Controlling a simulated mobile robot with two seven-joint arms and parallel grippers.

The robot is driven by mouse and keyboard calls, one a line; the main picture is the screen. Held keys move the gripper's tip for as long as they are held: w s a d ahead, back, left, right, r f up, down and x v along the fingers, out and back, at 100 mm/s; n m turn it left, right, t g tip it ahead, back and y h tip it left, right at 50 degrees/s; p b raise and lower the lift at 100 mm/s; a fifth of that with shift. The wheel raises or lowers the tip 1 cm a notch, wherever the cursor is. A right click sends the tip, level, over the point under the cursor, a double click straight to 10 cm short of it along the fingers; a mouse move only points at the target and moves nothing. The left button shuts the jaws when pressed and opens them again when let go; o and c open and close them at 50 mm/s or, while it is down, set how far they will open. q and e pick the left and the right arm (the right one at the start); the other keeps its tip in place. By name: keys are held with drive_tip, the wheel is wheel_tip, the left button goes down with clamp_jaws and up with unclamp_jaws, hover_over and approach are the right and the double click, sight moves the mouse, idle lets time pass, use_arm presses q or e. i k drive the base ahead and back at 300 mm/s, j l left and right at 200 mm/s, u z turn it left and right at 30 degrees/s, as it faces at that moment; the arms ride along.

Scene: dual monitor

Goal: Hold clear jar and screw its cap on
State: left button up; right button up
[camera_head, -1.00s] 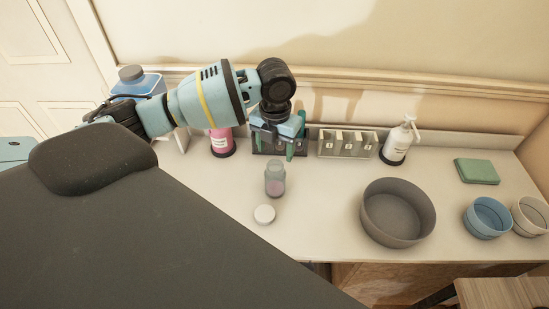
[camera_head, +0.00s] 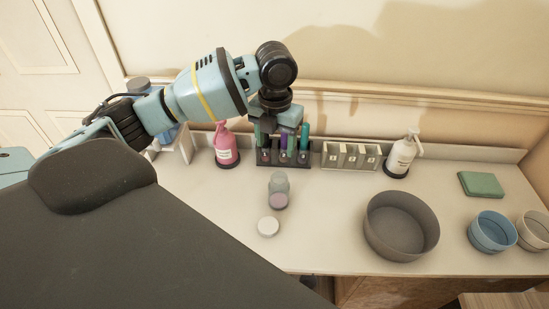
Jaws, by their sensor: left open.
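The clear jar (camera_head: 279,190) stands on the counter near the middle, with something pinkish low inside it. Its top is uncovered. The white cap (camera_head: 268,227) lies flat on the counter in front of the jar, apart from it. My left gripper (camera_head: 279,138) is behind the jar, in front of or over the dark tube rack, and does not touch the jar. It is open, its fingers pointing down, with nothing clearly between them. My right gripper is not in view.
A dark rack (camera_head: 297,158) with coloured tubes stands behind the jar. A pink bottle (camera_head: 226,148), a compartment holder (camera_head: 349,157) and a white pump bottle (camera_head: 401,157) line the back. A large grey bowl (camera_head: 400,226), blue bowl (camera_head: 491,231) and green block (camera_head: 481,184) are at right.

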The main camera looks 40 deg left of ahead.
sight(279, 191)
drive_tip(key=u, duration=1.05)
